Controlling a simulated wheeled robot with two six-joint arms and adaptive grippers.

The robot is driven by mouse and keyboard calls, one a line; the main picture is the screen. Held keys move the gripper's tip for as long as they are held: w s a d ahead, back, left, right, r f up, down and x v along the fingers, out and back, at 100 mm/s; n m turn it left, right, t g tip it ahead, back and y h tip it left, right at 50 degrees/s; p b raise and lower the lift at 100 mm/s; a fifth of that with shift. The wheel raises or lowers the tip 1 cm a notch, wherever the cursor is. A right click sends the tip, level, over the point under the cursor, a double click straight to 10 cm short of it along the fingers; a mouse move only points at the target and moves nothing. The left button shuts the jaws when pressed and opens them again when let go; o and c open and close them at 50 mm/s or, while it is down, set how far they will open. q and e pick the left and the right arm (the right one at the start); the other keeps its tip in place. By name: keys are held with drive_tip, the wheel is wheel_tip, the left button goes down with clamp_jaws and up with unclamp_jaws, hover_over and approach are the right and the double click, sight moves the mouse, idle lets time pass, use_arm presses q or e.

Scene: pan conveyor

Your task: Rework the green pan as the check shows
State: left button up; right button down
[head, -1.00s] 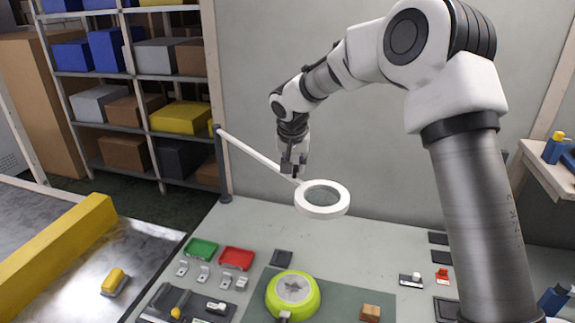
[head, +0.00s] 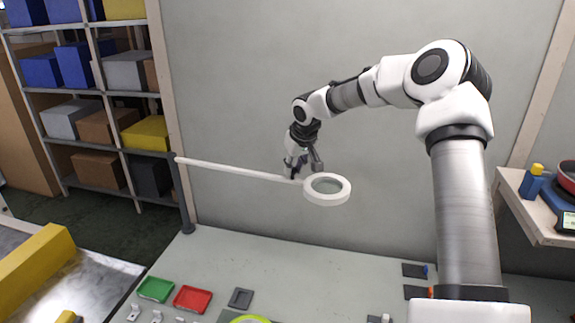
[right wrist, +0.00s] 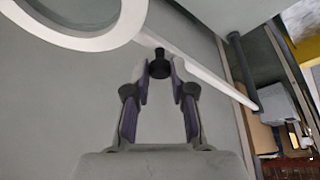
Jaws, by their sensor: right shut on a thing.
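The green pan (head: 250,320) shows only as a thin rim at the bottom edge of the head view; its inside is out of frame. The ring magnifier (head: 327,200) hangs over the bench on a white boom (head: 235,171) from a dark post at the left. My right gripper (head: 299,172) is at the boom's end beside the ring. In the right wrist view, its fingertips (right wrist: 159,70) are closed around a black knob (right wrist: 160,69) by the boom, with part of the white ring (right wrist: 75,38) at upper left. My left gripper is not in view.
A green tray (head: 155,289), a red tray (head: 192,299) and a dark square pad (head: 241,298) lie on the bench (head: 330,265). The bench below the ring is largely clear.

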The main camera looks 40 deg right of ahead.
drive_tip(key=shift+w+d, duration=0.1)
drive_tip(key=c, duration=1.2)
unclamp_jaws()
drive_tip(key=shift+r, duration=0.1)
drive_tip(key=shift+o, duration=1.1)
drive_tip(key=shift+w+d+f, duration=0.15)
drive_tip(key=shift+w+f, duration=0.05)
drive_tip(key=shift+w+d+f, duration=0.25)
drive_tip(key=shift+d, duration=0.05)
drive_tip(key=v, duration=1.2)
